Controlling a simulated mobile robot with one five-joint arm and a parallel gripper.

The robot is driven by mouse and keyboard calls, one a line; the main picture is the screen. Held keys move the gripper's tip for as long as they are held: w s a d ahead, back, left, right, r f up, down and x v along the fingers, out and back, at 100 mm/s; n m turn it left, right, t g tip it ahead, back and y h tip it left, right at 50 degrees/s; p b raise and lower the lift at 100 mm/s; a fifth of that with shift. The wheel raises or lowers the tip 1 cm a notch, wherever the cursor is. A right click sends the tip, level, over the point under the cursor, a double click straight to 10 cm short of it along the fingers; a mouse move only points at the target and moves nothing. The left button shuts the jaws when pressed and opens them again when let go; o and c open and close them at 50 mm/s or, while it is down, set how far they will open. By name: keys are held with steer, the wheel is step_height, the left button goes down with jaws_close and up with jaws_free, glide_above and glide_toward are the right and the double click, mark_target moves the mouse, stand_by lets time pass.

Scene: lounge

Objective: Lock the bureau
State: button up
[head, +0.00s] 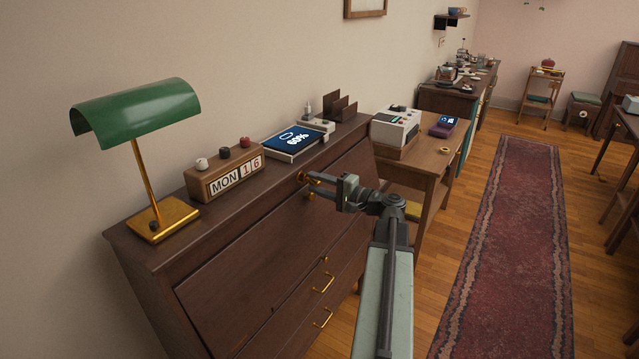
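The bureau (240,265) is a dark wooden piece against the left wall, with a large sloped front panel that looks closed and brass-handled drawers below. My gripper (311,185) is at the upper right part of that sloped panel, just under the top edge. Its two fingers point left toward the panel and look apart, so it appears open. Small brass-coloured parts show at the fingertips; I cannot tell whether they are a key, a lock fitting or the tips themselves. Whether the gripper touches the bureau is unclear.
On the bureau top stand a green lamp (137,112), a calendar block (226,176), a tablet showing 60% (296,141) and a letter rack (341,107). A wooden side table (428,163) with a printer-like device (396,128) stands beyond. A red runner (512,230) covers clear floor at right.

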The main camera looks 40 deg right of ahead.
jaws_close()
